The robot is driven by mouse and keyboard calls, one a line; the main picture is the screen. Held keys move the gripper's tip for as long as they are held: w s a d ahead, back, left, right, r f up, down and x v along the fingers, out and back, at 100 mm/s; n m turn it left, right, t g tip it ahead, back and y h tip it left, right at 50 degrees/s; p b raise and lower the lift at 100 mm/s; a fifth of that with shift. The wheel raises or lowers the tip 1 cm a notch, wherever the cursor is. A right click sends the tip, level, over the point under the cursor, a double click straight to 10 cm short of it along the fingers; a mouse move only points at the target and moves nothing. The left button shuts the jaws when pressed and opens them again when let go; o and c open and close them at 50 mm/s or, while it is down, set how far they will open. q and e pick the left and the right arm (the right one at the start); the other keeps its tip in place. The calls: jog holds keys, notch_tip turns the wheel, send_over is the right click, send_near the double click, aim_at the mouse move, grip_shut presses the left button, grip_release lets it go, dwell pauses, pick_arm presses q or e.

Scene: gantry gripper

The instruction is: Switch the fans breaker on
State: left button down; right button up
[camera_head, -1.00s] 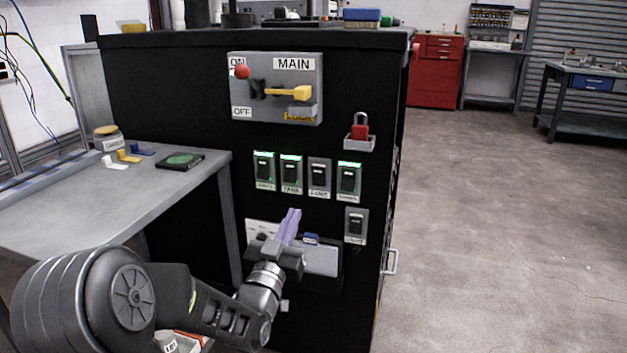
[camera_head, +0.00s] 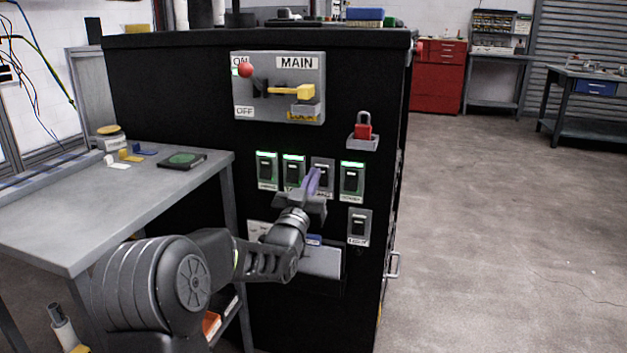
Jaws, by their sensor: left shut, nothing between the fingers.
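A row of breaker switches is on the black cabinet's front. The first (camera_head: 266,168), second (camera_head: 293,166) and fourth (camera_head: 352,178) have green lights lit. The third breaker (camera_head: 323,168) shows no green light. Its label is partly covered by my gripper, and the small labels are hard to read, so I cannot confirm which says fans. My left gripper (camera_head: 313,178) is shut and empty, its purple fingers pointing up in front of the third breaker's lower left part. I cannot tell whether the tips touch it. My right gripper is not in view.
The MAIN switch (camera_head: 278,88) with its red-knobbed lever is above the row. A red padlock (camera_head: 363,130) sits on a small bracket at right. Another unlit switch (camera_head: 358,226) is below the row. A grey table (camera_head: 90,215) stands at left. Open floor lies right.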

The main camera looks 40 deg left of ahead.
pick_arm(q)
jog(key=shift+w+r, duration=0.1)
jog(key=shift+w, duration=0.15)
jog(key=shift+w+a+r+g+p, duration=0.1)
jog(key=shift+w+r+g+p, duration=0.2)
jog(key=shift+r+p, duration=0.45)
jog(key=shift+f, duration=0.65)
jog(key=shift+s, duration=0.1)
